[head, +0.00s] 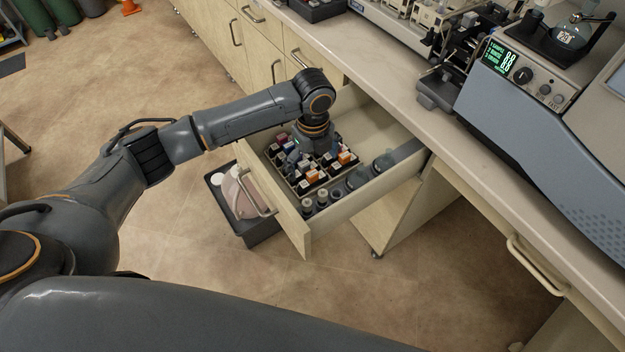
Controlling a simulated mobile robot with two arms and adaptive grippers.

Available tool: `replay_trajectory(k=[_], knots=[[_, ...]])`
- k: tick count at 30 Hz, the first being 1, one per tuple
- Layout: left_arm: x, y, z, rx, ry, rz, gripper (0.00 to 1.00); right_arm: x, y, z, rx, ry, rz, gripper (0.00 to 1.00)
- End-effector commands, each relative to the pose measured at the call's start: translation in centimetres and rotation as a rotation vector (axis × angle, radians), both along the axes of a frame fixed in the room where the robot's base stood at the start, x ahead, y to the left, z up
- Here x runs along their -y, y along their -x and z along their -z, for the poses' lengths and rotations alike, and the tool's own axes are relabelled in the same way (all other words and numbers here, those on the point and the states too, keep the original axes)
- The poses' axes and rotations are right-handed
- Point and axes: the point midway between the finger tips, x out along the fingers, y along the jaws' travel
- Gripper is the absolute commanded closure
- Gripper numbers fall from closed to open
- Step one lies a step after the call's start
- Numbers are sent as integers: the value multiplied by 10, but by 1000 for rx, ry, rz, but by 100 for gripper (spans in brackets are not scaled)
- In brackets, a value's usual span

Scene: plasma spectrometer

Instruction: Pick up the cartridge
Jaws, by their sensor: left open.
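Several small cartridges with white, red, orange and blue parts stand in a dark divided tray (326,187) inside the open drawer (375,122). One orange cartridge (344,158) shows at the right of the tray, and another orange one (312,176) shows nearer the front. I cannot tell which cartridge the task means. My left gripper (304,160) points down over the back left part of the tray, and my wrist hides some cartridges there. It is open; its fingertips are small and partly lost among the cartridges, so contact cannot be told. My right gripper is not in view.
Dark round jars (358,178) and small grey bottles (308,206) stand beside the tray. The drawer's front panel (272,196) rises close to my arm. A black bin (245,226) stands on the floor below. The counter (440,122) and the spectrometer (545,130) border the right.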

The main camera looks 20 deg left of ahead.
Motion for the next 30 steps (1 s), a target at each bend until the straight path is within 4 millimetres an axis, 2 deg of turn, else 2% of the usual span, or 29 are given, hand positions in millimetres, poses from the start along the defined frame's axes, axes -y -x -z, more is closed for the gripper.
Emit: replay_trajectory(k=[3,8,17,26,30], knots=[[-1,4,19,-5,-2,-1,0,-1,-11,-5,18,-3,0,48],[-1,4,40,-2,-2,-1,0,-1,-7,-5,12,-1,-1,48],[-1,3,44,-1,-1,0,0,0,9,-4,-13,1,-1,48],[-1,3,44,-2,-1,0,61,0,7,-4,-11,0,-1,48],[-1,4,45,-3,-2,0,63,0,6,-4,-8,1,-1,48]])
